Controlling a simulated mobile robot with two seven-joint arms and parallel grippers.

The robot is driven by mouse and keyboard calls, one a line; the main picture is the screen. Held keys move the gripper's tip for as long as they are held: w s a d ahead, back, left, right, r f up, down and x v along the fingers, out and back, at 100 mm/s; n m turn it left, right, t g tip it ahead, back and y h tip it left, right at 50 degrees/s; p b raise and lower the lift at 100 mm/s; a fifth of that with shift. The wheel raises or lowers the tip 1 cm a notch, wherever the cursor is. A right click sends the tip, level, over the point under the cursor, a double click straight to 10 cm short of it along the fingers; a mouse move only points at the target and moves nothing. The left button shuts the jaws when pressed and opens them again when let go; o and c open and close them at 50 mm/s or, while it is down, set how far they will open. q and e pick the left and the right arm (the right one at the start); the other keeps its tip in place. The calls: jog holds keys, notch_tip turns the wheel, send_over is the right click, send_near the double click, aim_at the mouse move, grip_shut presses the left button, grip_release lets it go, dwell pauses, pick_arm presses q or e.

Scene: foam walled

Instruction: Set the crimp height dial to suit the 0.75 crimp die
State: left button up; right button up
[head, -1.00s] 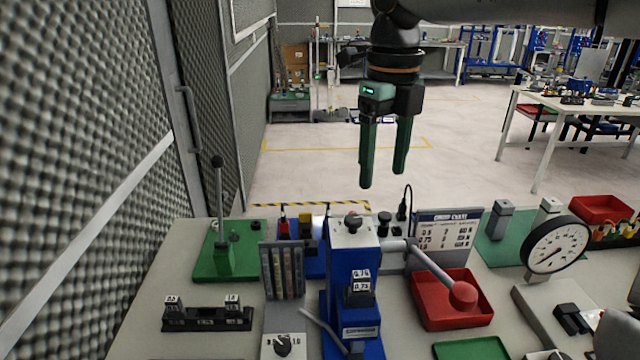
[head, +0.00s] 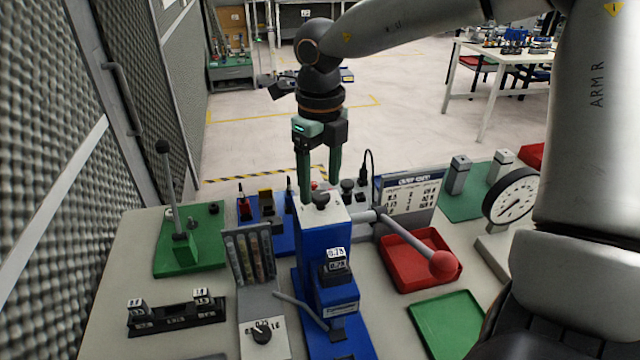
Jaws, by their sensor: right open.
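The blue crimp press (head: 312,250) stands mid-bench, with a dark knob (head: 320,199) on top. Blocks marked 0.75 (head: 337,266) sit at its front. A dark dial (head: 262,333) with a white pointer and printed scale is on a grey block front left; I cannot tell which knob is the crimp height dial. The crimp chart (head: 408,192) stands behind; its text is too small to read surely. My right gripper (head: 320,188) is open, pointing down, with its fingers close to the top knob; I cannot tell whether they touch it. My left gripper is not in view.
The press lever with a red ball (head: 443,265) reaches out over a red tray (head: 398,276). A green tray (head: 455,328) lies front right, and a black die rack (head: 177,318) front left. A round gauge (head: 510,196) stands at right, near my right arm.

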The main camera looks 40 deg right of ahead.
jog(key=shift+f, duration=0.95)
jog(key=shift+c, duration=0.2)
grip_shut()
